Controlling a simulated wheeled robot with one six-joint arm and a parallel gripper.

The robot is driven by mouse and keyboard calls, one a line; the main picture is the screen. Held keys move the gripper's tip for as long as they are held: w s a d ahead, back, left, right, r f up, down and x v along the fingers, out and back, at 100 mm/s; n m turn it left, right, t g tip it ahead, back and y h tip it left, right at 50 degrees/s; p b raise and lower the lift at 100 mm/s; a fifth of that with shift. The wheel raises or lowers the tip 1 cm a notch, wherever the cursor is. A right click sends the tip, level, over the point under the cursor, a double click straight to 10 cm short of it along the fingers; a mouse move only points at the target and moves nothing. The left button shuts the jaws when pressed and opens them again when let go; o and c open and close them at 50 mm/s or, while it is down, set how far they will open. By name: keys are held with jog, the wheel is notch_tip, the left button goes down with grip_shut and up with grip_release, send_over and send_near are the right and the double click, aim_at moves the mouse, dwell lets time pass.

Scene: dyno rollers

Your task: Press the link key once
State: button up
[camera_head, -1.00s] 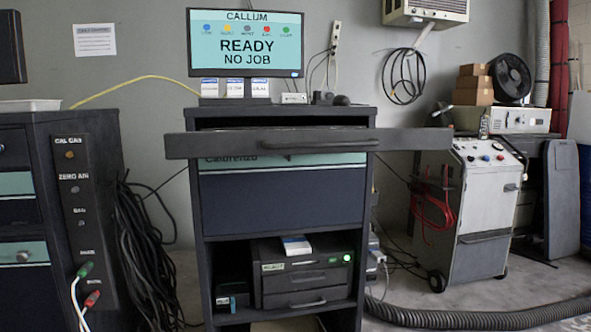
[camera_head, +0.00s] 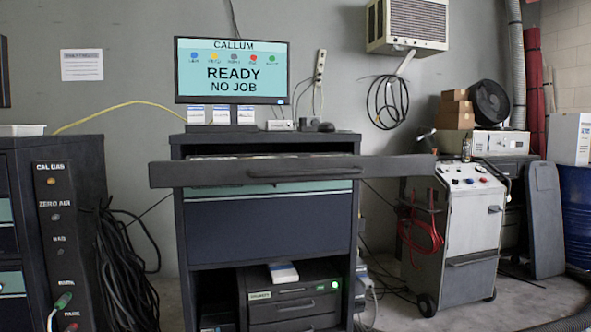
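My gripper is not in view. No key labelled link can be made out. A monitor (camera_head: 231,102) on the cabinet reads "CALLUM", "READY" and "NO JOB". Its screen has a row of coloured dots, blue (camera_head: 194,57), yellow, grey, red and green, with labels too small to read. Below it, a dark drawer front (camera_head: 240,175) with a handle stands out ahead of the cabinet (camera_head: 270,230). The inside of the drawer is mostly hidden behind this front.
A panel with ports and cables (camera_head: 57,250) stands at the left, with black cables hanging beside it. A white wheeled machine (camera_head: 470,225) with knobs stands at the right. A green-lit box (camera_head: 290,295) sits on the lower shelf. Some floor shows at the right.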

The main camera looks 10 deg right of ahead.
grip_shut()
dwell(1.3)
